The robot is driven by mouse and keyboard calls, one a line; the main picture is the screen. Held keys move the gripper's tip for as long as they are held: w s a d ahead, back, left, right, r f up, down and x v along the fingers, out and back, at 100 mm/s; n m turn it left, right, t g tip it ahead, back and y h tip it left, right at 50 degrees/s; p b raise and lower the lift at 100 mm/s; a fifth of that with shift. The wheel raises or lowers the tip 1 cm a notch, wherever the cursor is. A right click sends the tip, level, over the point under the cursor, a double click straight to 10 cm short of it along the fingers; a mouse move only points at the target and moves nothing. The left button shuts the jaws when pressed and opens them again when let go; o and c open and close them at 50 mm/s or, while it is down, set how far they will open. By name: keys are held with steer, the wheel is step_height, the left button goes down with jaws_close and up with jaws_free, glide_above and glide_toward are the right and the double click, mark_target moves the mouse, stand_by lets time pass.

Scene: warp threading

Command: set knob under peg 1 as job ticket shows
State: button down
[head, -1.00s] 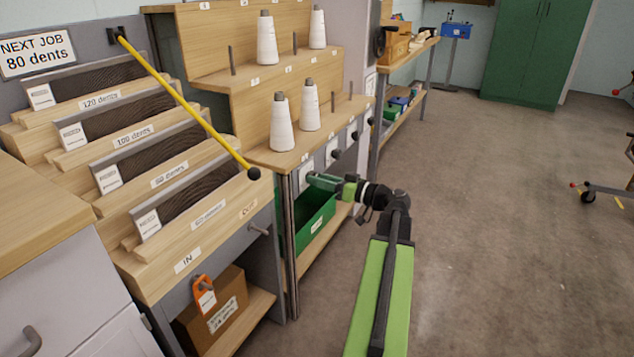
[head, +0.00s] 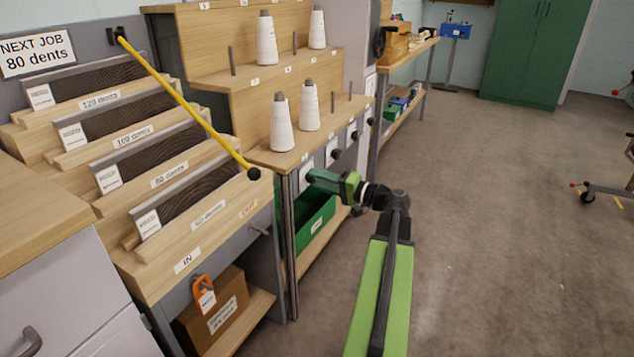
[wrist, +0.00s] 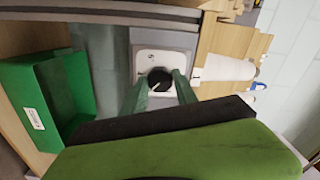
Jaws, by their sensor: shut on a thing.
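A black knob (wrist: 160,79) sits on a white dial plate (wrist: 166,62) in the wrist view. My gripper (wrist: 160,86) has one finger on each side of the knob and is shut on it. A small pale mark shows on the knob, and the plate's print is too small to read surely. In the head view my gripper (head: 312,177) reaches the nearest plate at the front of the cone rack, and hides that knob. White thread cones (head: 281,122) stand on pegs above. A "NEXT JOB 80 dents" sign (head: 37,54) hangs at upper left.
More black knobs (head: 336,154) line the rack front. A green bin (head: 316,222) sits below my gripper. A yellow rod (head: 185,103) with a black end slants over the reed rack.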

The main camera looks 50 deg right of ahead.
steer(key=m, duration=0.5)
steer(key=shift+m, duration=0.3)
steer(key=m, duration=1)
steer(key=shift+f+m, duration=0.1)
steer(key=shift+m, duration=0.3)
steer(key=m, duration=0.5)
steer(key=shift+a+m, duration=0.1)
steer(key=shift+m, duration=0.2)
steer(key=c, duration=1)
jaws_free()
steer(key=shift+m, duration=0.3)
steer(key=shift+o, duration=0.2)
